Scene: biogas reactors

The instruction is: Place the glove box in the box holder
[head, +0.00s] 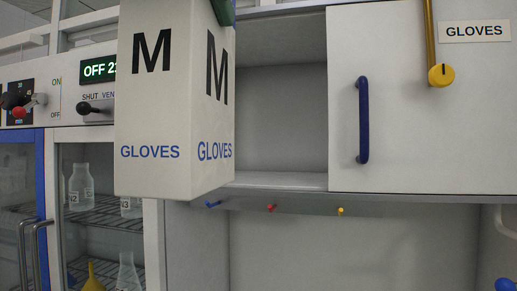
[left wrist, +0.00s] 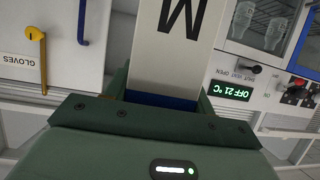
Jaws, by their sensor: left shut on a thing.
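The glove box is a tall white carton (head: 175,110) with a black M and blue GLOVES print, large and close at the left of the head view. It hangs roughly upright in the air. My left gripper (head: 222,8) shows only as a green bit at its top. In the left wrist view the green gripper (left wrist: 162,97) is shut around the blue-edged end of the carton (left wrist: 172,60). A yellow bar with a round end (head: 440,74), seemingly part of the box holder, is on the white cabinet front beside a GLOVES label (head: 477,31). The rest of the holder is out of frame. My right gripper is not in view.
An open, empty compartment (head: 285,120) lies behind the carton. A white door with a blue handle (head: 364,120) is right of it. Small coloured pegs (head: 271,208) line the edge below. A glass-fronted cabinet with flasks (head: 80,185) stands at left under switches and an OFF display (head: 99,70).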

